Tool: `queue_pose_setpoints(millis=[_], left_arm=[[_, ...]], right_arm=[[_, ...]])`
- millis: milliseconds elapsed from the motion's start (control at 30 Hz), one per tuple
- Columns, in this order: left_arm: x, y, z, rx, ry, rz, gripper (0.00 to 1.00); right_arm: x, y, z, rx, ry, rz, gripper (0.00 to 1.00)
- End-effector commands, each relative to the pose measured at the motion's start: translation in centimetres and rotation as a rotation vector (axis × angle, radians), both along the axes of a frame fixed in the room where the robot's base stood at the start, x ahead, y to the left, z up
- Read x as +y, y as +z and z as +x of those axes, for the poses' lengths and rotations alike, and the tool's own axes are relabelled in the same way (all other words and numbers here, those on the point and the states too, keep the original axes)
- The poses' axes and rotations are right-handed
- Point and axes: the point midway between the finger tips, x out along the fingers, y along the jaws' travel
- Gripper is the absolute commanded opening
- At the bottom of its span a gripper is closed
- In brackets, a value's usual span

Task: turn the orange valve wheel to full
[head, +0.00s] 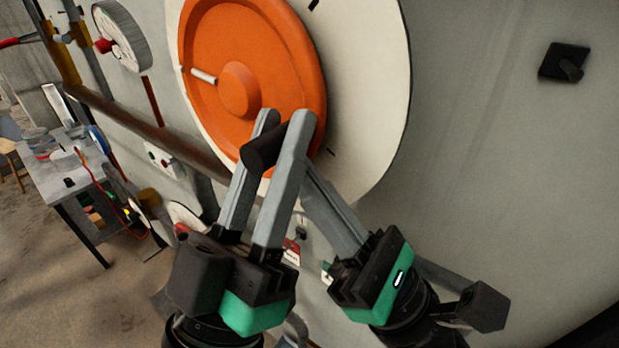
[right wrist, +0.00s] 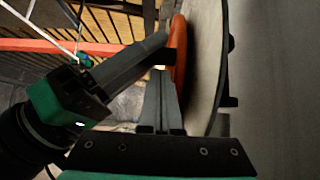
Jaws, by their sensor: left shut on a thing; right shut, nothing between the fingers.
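The orange valve wheel (head: 290,60) is a large disc with a raised hub and a short white mark (head: 203,76) left of the hub. It is mounted on a pale dial plate (head: 375,80). My left gripper (head: 284,118) is shut on a dark handle (head: 262,147) at the wheel's lower part. My right gripper (head: 309,172) is shut and empty just right of the left fingers, its tips partly hidden behind them. In the right wrist view the wheel (right wrist: 180,50) shows edge-on, and the right fingers (right wrist: 163,85) point towards its lower edge, close to the left gripper.
A grey wall or tank surface (head: 490,170) carries the dial, with a black knob (head: 565,62) at right. A smaller white gauge or wheel (head: 122,38) is at upper left. A brown pipe (head: 150,133) passes beside the dial. A cluttered table (head: 55,185) stands at left.

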Motion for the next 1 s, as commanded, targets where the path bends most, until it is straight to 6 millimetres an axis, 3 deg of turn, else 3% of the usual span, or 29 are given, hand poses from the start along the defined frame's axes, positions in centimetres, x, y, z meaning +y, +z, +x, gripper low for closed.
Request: queue_pose_setpoints(millis=[333,500,700,733,900,1000], left_arm=[[0.0,0.2,-0.2,-0.007,-0.003,-0.004,0.00],[0.0,0.2,-0.2,-0.006,-0.003,-0.003,0.00],[0.0,0.0,-0.1,0.000,-0.002,-0.001,0.00],[0.0,-0.1,0.0,0.001,-0.002,0.000,0.32],[0.0,-0.1,0.0,0.001,-0.001,0.000,0.59],[0.0,-0.1,0.0,0.001,-0.001,0.000,0.59]], right_arm=[[0.0,0.3,0.0,0.000,0.000,0.000,0.00],[-0.3,1.7,-0.2,-0.005,-0.001,0.001,0.00],[-0.4,2.0,-0.3,-0.008,-0.002,0.007,0.00],[-0.4,2.0,-0.4,-0.010,-0.002,0.007,0.00],[-0.4,1.9,-0.3,-0.008,-0.001,0.006,0.00],[-0.3,1.8,-0.3,-0.005,-0.001,0.005,0.00]])
